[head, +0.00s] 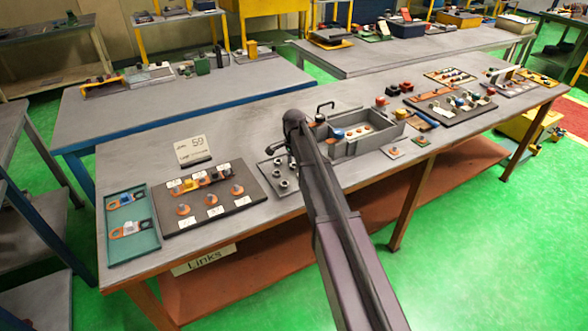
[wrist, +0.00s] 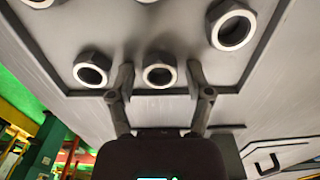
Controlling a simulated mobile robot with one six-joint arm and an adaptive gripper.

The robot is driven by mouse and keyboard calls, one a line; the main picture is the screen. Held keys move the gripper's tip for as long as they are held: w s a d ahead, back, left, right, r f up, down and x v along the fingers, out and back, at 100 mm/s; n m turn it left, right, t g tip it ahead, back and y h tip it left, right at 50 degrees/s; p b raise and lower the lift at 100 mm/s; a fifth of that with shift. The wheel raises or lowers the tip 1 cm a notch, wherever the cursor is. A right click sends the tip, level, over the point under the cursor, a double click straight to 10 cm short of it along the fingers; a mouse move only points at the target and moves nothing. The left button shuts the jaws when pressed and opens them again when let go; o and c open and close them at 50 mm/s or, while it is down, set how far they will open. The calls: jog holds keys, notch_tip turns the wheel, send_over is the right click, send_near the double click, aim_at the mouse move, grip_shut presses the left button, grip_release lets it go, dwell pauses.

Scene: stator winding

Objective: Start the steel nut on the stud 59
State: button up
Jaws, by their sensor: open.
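My gripper (wrist: 159,70) is open in the wrist view, with one finger on each side of a steel nut (wrist: 160,83). The fingers look apart from the nut. Other steel nuts (wrist: 90,74) (wrist: 233,29) sit nearby on the same grey plate. In the head view, the nut plate (head: 268,166) lies on the bench, partly hidden by my arm, which also hides the gripper. A dark board (head: 225,217) to its left carries copper-coloured round terminals (head: 211,199) with white labels too small to read. I cannot tell which stud is 59.
A teal tray (head: 117,247) with parts lies at the bench's left end. A grey bin (head: 362,148) with walls stands just right of my arm. Several boards and parts (head: 450,104) cover the right of the bench. Bare bench top shows behind the nut plate.

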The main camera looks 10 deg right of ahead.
jog(key=c, duration=0.9)
jog(key=shift+o, duration=0.2)
jog(key=shift+r, duration=0.15)
notch_tip(320, 180, up, 9)
jog(key=p, duration=0.9)
jog(key=shift+s+f, duration=0.1)
jog(key=shift+f, duration=0.1)
